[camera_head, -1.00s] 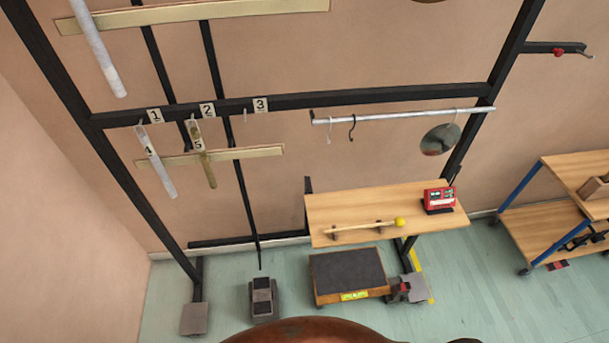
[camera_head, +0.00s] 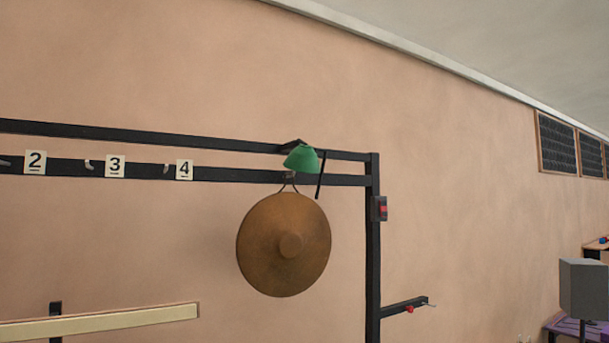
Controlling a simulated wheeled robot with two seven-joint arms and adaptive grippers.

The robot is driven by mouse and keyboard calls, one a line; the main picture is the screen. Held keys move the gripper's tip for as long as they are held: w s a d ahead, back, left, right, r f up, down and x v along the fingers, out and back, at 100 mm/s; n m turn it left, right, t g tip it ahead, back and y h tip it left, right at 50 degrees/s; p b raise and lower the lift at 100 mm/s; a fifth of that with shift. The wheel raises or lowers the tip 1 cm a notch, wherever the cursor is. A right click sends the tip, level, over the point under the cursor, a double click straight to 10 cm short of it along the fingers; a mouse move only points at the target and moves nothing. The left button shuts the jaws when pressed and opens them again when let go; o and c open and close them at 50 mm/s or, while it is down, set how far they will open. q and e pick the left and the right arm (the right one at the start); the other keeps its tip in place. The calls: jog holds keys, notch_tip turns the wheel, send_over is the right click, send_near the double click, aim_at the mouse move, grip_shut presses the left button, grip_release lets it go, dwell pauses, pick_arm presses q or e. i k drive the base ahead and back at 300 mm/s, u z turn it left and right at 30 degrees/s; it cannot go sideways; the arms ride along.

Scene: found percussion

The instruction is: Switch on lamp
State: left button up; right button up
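A green-shaded lamp (camera_head: 302,158) is mounted on the top rails of the black frame, right of the middle of the view. No glow shows from it. A small dark box with a red part, which looks like a switch (camera_head: 380,208), is fixed to the right upright of the frame, below and right of the lamp. Neither of my grippers is in view.
A bronze gong (camera_head: 284,244) hangs from the rail just below the lamp. A short black arm with a red knob (camera_head: 409,309) sticks out right from the upright (camera_head: 373,270). A wooden bar (camera_head: 100,322) is at lower left. A grey speaker box (camera_head: 584,289) stands at far right.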

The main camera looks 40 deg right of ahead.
aim_at(383, 204)
jog(key=u, duration=0.15)
jog(key=k, duration=0.3)
jog(key=z, duration=0.65)
jog(key=i, duration=0.4)
jog(key=z, duration=0.85)
